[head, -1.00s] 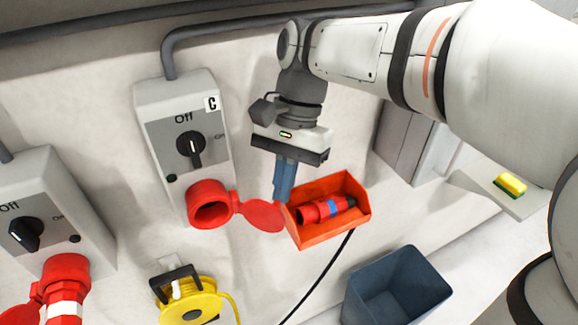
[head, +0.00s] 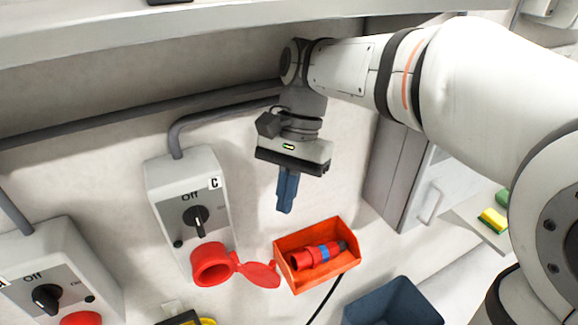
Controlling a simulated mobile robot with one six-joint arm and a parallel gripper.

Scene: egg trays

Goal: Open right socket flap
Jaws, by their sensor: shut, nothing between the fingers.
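The right socket (head: 210,264) is a red round socket under the grey switch box marked C (head: 190,207). Its red flap (head: 257,274) is swung out to the right, and the socket mouth is uncovered. My gripper (head: 285,210) points down, its blue fingers together and empty. It is above and to the right of the flap, apart from it in the picture. The box's black knob (head: 197,221) stands below the word Off.
An orange bin (head: 318,281) holding a red and blue plug (head: 319,256) is right of the flap. A dark blue bin (head: 395,303) stands below right. Another switch box (head: 62,272) is at left. A grey cabinet (head: 400,178) and a shelf with a yellow sponge (head: 493,220) are at right.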

